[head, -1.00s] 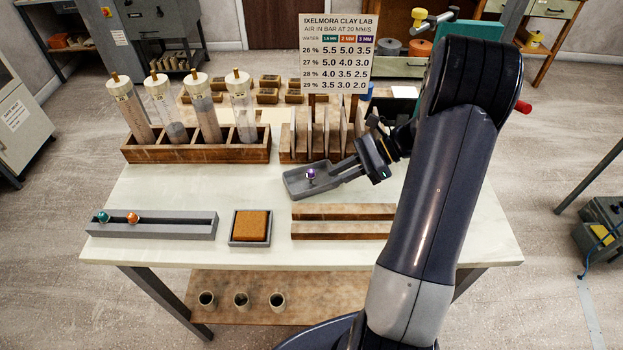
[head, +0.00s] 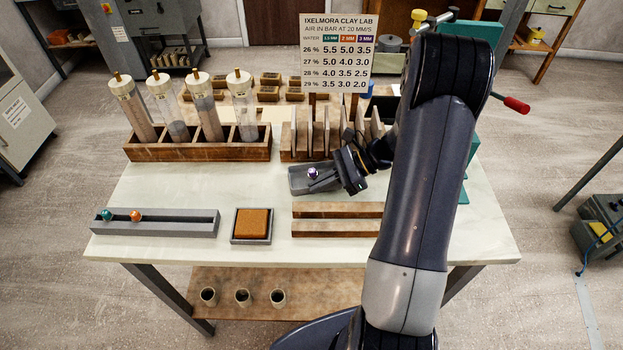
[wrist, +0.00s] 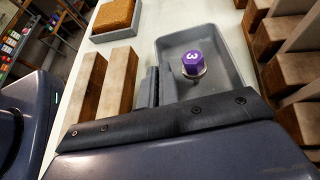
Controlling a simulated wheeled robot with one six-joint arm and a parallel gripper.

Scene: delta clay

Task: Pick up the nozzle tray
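The nozzle tray appears to be the small grey tray (head: 300,190) with a purple-topped nozzle (head: 312,172) inside, in the middle of the table. In the wrist view the tray (wrist: 236,62) lies just beyond my gripper, and its nozzle (wrist: 191,64) reads 3. My gripper (wrist: 158,87) reaches the tray's near left wall, with dark fingers close together on either side of it. It looks shut on that wall, though the contact is partly hidden. In the head view my gripper (head: 336,178) covers the tray's right end. I cannot tell whether the tray touches the table.
Brown wooden rails (head: 335,228) lie in front of the tray, and a wooden rack (head: 290,153) with upright slabs stands close behind. A tube rack (head: 200,153) is back left. A slotted grey holder (head: 170,229) with teal and orange nozzles and a sponge dish (head: 250,241) are front left.

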